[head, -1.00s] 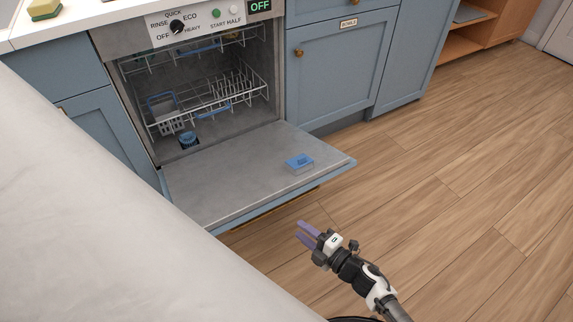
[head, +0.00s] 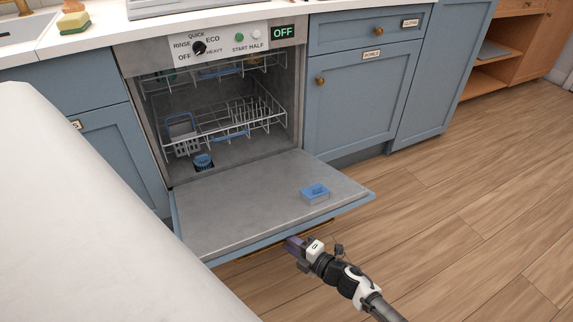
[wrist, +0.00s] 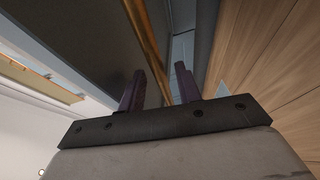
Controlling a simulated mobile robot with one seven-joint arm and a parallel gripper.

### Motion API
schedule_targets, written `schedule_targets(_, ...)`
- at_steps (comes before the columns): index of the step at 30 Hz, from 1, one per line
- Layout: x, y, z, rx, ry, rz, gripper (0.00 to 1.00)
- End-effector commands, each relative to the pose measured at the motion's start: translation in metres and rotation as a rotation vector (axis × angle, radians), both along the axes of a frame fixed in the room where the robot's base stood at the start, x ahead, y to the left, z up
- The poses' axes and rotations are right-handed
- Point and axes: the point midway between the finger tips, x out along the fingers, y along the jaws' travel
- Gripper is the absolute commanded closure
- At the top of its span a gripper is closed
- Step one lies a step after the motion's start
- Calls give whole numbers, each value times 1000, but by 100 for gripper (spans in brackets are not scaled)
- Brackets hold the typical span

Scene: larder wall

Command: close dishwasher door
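The dishwasher door (head: 260,205) is folded down open, its grey inner face up and its blue front panel underneath. The dishwasher cavity (head: 215,100) is exposed above it. A brass handle bar (wrist: 148,45) runs along the door's front panel; part of it shows under the door edge in the head view (head: 322,224). My gripper (head: 292,245) is at the underside of the door's outer edge. In the wrist view its two purple fingers (wrist: 160,86) are apart, with the bar passing between them. I cannot tell whether either finger touches it.
Wire racks (head: 225,118) sit inside the cavity. A blue tablet box (head: 315,193) lies on the open door. Blue cabinets (head: 350,100) stand to the right, and a counter (head: 100,35) runs above. The wooden floor (head: 450,220) at right is clear.

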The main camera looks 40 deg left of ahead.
Motion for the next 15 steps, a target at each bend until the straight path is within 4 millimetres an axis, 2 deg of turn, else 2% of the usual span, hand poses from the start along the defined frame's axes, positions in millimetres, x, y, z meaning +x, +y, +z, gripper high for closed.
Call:
schedule_targets(6,0,14,-2,-1,0,-1,66)
schedule_targets(14,0,15,-2,-1,1,-2,66)
schedule_targets(15,0,15,-2,-1,1,-2,70)
